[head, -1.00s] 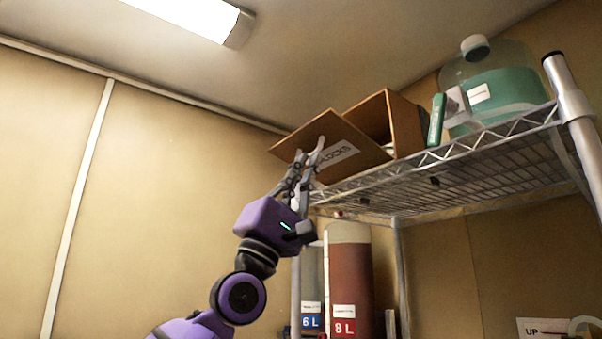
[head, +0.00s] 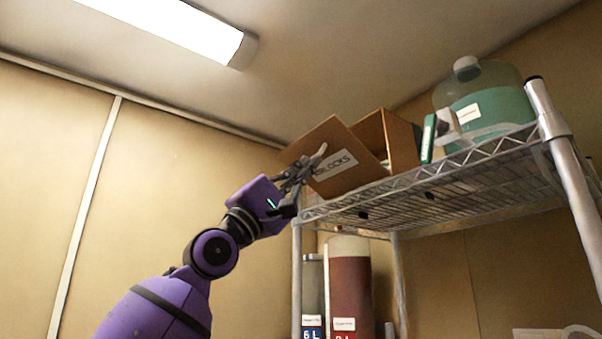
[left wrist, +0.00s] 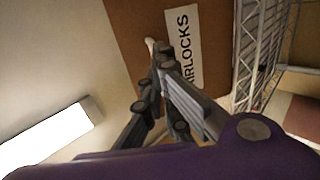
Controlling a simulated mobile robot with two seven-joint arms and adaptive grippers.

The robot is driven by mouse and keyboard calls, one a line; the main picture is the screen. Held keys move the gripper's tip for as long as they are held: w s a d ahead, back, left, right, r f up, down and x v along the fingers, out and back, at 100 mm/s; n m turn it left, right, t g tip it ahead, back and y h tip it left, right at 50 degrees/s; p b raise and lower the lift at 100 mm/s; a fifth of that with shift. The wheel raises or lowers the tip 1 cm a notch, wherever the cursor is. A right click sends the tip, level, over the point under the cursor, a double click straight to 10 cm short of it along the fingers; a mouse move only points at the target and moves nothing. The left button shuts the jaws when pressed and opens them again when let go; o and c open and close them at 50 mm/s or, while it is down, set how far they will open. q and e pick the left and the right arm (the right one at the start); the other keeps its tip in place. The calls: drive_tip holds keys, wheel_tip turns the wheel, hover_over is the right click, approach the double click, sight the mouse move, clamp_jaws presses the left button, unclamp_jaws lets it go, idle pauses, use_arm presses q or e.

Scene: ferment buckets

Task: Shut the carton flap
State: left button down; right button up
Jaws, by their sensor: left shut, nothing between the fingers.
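The carton (head: 402,140) lies on its side on the high wire shelf, its open mouth facing left. Its flap (head: 330,136) is swung out to the left and bears a white label reading "AIRLOCKS". My left gripper (head: 317,158) is shut and empty at the flap's labelled outer face; I cannot tell whether it touches. In the left wrist view the flap (left wrist: 138,28) is a brown panel just beyond the gripper (left wrist: 157,50), with the label beside the fingertips. My right gripper is in neither view.
On the wire shelf (head: 440,178), a green and white item (head: 428,138) and a large jug of green liquid (head: 490,105) stand right of the carton. Tall 6L and 8L containers (head: 349,285) stand below.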

sight(326, 158)
use_arm(q)
drive_tip(key=shift+r, duration=0.5)
drive_tip(key=shift+d+r, duration=0.1)
drive_tip(key=shift+r, duration=0.5)
drive_tip(key=d+r, duration=0.1)
drive_tip(key=r, duration=0.1)
drive_tip(key=w+d+r+p, duration=0.1)
drive_tip(key=r, duration=0.2)
drive_tip(key=w+d+r+p, duration=0.1)
drive_tip(key=r, duration=0.2)
drive_tip(key=shift+d, duration=0.25)
drive_tip(key=x, duration=0.2)
drive_tip(key=shift+w+d, duration=0.3)
drive_tip(key=shift+w+d+r+p, duration=0.4)
drive_tip(key=shift+w+d+p, duration=0.05)
drive_tip(key=shift+w+d, duration=0.25)
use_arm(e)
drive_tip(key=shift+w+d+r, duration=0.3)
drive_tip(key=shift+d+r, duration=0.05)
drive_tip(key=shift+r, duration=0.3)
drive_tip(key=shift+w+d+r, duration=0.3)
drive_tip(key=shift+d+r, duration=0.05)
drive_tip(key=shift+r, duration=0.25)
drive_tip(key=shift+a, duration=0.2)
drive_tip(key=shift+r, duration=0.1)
